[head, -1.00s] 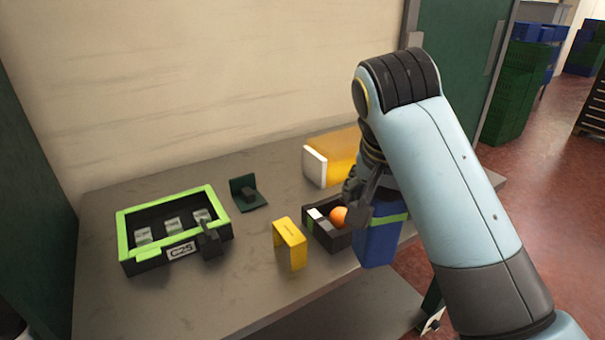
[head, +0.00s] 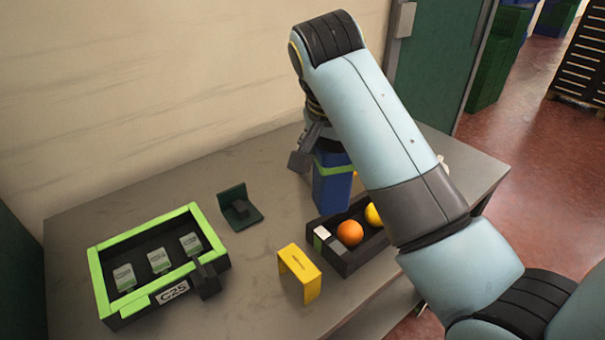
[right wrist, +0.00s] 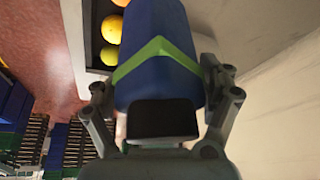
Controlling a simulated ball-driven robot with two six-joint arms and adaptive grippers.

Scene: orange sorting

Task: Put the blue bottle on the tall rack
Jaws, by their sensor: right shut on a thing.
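The blue bottle (head: 333,190) has a green band and a dark cap end. My right gripper (head: 312,152) is shut on it near its top. In the head view the bottle is upright, behind the black crate; I cannot tell whether its base touches the table. In the right wrist view the bottle (right wrist: 158,50) lies between both fingers of the right gripper (right wrist: 163,100). No tall rack can be made out on the table. My left gripper is not in view.
A black crate (head: 343,262) holds oranges and yellow fruit. A yellow bracket (head: 300,272), a green-rimmed tray (head: 107,290) with several small packs and a dark green stand (head: 240,207) share the grey table (head: 225,285). Crates (head: 498,60) and a slatted rack (head: 582,65) stand far behind.

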